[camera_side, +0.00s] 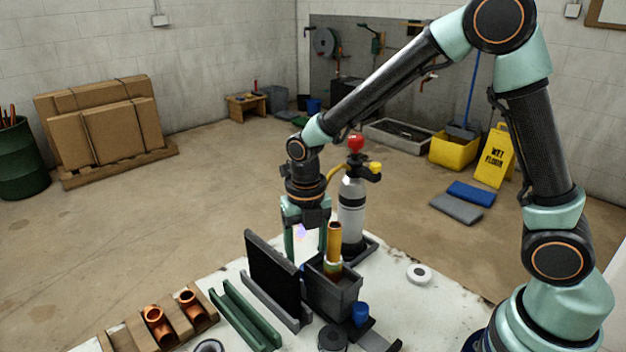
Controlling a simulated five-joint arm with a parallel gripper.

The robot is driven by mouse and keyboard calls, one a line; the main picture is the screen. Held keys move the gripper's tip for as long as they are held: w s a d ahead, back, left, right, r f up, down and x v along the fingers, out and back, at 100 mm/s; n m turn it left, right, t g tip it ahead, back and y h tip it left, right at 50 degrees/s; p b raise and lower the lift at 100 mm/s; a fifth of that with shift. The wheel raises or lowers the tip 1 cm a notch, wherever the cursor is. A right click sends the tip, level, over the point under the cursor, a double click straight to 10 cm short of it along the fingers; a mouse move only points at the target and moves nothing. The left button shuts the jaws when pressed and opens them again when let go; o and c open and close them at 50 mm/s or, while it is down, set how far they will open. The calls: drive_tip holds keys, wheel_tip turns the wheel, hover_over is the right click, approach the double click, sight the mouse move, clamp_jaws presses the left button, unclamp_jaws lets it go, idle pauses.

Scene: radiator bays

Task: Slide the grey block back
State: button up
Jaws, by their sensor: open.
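My gripper (306,248) points down over the far part of the white work table, its two green fingers apart and nothing seen between them. It is behind a dark upright panel (271,275) and a dark grey open-topped box (333,297). The panel stands in a grey slotted rail (272,304). The box holds a brass-coloured cylinder (334,245). I cannot tell for certain which grey piece is the grey block. The panel and box hide part of the table near my fingertips.
A grey gas bottle (351,210) with a red top stands right of my gripper. A green channel (245,316) and a wooden rack (165,322) with copper fittings lie at left. A blue cap (361,313) and a white tape roll (419,274) are at right.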

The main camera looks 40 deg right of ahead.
drive_tip(key=shift+f, duration=1.45)
clamp_jaws()
idle(0.4)
